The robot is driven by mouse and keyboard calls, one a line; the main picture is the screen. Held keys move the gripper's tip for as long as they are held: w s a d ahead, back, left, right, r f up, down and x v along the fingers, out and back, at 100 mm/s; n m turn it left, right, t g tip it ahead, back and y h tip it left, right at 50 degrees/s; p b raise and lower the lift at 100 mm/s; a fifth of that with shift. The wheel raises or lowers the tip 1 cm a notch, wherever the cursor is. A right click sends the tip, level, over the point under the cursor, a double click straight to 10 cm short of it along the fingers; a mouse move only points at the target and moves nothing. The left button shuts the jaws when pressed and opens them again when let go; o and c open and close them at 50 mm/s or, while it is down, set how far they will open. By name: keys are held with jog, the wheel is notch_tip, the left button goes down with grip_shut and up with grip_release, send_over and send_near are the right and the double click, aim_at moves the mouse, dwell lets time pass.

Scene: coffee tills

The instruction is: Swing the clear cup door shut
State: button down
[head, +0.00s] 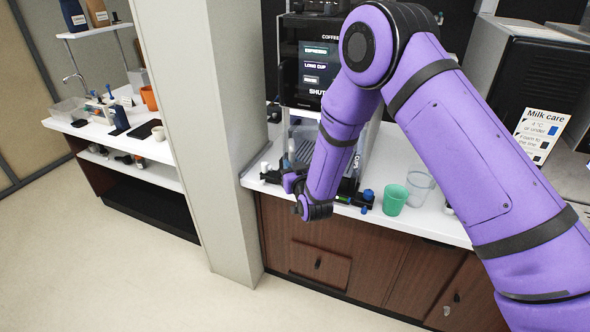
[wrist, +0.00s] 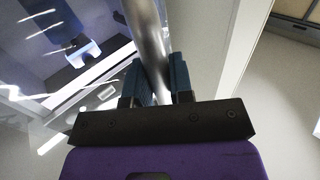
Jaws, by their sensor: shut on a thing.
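The coffee machine (head: 312,70) stands on the white counter, with its lit menu screen above the cup bay. The clear cup door (head: 303,138) is at the lower front, partly hidden by my purple arm. In the wrist view, a round metal bar (wrist: 147,35), which looks like the door's handle, runs down between the fingers of my gripper (wrist: 162,84). The gripper is shut on this bar. Clear, shiny panelling (wrist: 75,90) lies left of the bar. In the head view my gripper (head: 288,178) is low at the machine's front left. The door's exact angle is hard to tell.
A green cup (head: 395,200) and a clear cup (head: 420,188) stand on the counter right of my forearm. A pale pillar (head: 222,130) rises close to the left. A Milk care sign (head: 541,133) leans at the right. The floor at front left is clear.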

aim_at(286, 155)
jog(key=shift+a, duration=0.1)
jog(key=shift+x, duration=3.05)
jog(key=c, duration=0.9)
grip_release()
